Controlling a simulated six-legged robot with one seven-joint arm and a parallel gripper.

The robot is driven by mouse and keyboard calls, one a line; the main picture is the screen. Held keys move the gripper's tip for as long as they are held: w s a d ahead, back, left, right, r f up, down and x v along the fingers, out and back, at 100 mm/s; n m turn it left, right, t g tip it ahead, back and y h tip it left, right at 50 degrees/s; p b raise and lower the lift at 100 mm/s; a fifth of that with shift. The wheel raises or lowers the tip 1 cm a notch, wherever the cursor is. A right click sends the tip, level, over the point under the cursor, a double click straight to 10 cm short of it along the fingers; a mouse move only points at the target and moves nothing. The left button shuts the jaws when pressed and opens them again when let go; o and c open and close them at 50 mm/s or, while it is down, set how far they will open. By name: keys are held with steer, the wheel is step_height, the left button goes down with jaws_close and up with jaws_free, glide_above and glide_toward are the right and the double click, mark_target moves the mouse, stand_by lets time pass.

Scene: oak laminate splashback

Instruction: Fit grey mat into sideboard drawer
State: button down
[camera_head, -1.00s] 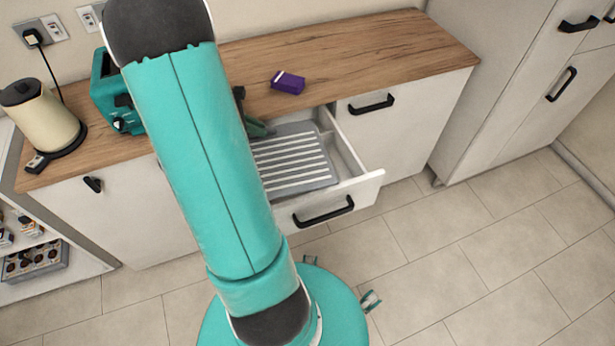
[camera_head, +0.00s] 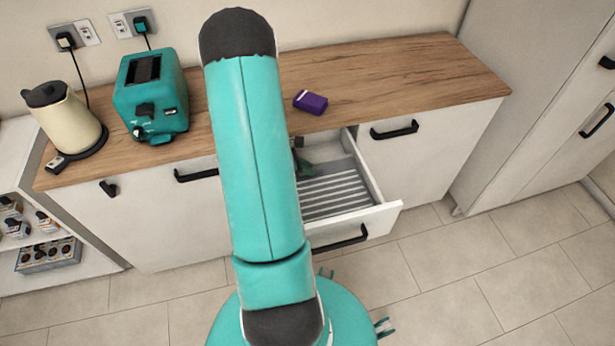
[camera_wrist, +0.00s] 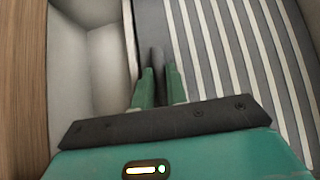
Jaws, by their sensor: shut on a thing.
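The grey mat (camera_head: 338,188) with pale stripes lies inside the open sideboard drawer (camera_head: 385,216), its left part hidden behind my arm in the head view. In the wrist view the striped mat (camera_wrist: 215,75) fills the right side. My gripper (camera_wrist: 158,75) has its green fingers closed on a dark grey raised part at the mat's plain edge. In the head view only a little of my gripper (camera_head: 301,166) shows beside my arm. I cannot tell whether the mat rests fully on the drawer floor.
A pale compartment (camera_wrist: 95,65) lies left of the mat in the wrist view, beside the wooden worktop (camera_wrist: 22,90). On the worktop are a purple box (camera_head: 310,102), a teal toaster (camera_head: 150,95) and a cream kettle (camera_head: 68,120). The floor at right is clear.

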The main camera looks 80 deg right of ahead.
mark_target(306, 177)
step_height(306, 177, down, 5)
steer(key=shift+d+f, duration=0.1)
stand_by(0.3)
steer(key=c, duration=1.7)
jaws_free()
steer(key=v, duration=1.2)
